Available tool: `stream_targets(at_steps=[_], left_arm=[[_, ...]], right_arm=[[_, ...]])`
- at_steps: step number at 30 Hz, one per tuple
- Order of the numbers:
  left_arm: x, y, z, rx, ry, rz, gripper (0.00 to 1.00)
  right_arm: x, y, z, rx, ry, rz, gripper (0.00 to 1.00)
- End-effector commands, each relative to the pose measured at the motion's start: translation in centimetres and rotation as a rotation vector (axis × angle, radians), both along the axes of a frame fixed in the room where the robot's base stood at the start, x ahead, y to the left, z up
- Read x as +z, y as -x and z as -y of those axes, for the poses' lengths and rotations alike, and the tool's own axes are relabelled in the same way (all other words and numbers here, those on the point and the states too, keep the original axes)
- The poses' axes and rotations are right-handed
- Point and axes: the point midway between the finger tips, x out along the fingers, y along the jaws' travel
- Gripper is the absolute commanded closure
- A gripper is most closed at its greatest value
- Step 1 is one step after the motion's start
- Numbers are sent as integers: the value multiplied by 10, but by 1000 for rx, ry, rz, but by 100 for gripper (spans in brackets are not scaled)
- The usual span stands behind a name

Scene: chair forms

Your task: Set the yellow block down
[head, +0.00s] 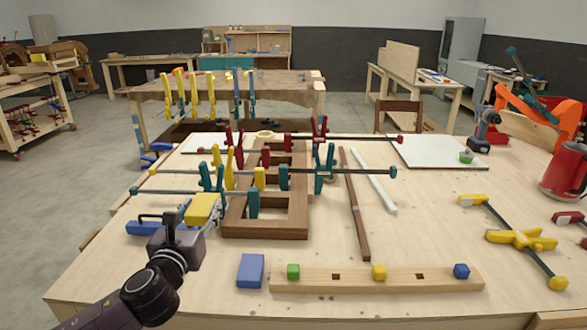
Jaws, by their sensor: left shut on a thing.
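My left gripper (184,222) reaches in from the lower left and is shut on the yellow block (203,208). The block shows just beyond the fingers, left of the clamped wooden frame (265,229). It looks close to the frame's left side. I cannot tell whether it is above the table (330,245) or touching it. The gripper hides the block's lower left part. My right gripper is not in view.
A blue block (251,270) lies near the front, beside a wooden strip (310,286) bearing small green, yellow and blue pieces. Several clamps (323,172) grip the frame and stick out sideways. A blue tool (146,227) lies left of my gripper. The table's right-centre has free room.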

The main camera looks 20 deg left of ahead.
Motion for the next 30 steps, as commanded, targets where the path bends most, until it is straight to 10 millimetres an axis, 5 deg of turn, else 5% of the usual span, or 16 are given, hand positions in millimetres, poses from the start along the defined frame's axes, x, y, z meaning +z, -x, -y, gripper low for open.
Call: stream_targets(at_steps=[8,18,24,30], left_arm=[[-36,23,31,-46,-12,-14,89],[-105,129,126,-178,-11,-18,89],[-110,189,164,-219,0,-9,89],[-104,221,181,-233,3,-1,89]], right_arm=[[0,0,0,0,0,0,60],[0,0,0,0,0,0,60],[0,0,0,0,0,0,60],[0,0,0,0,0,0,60]])
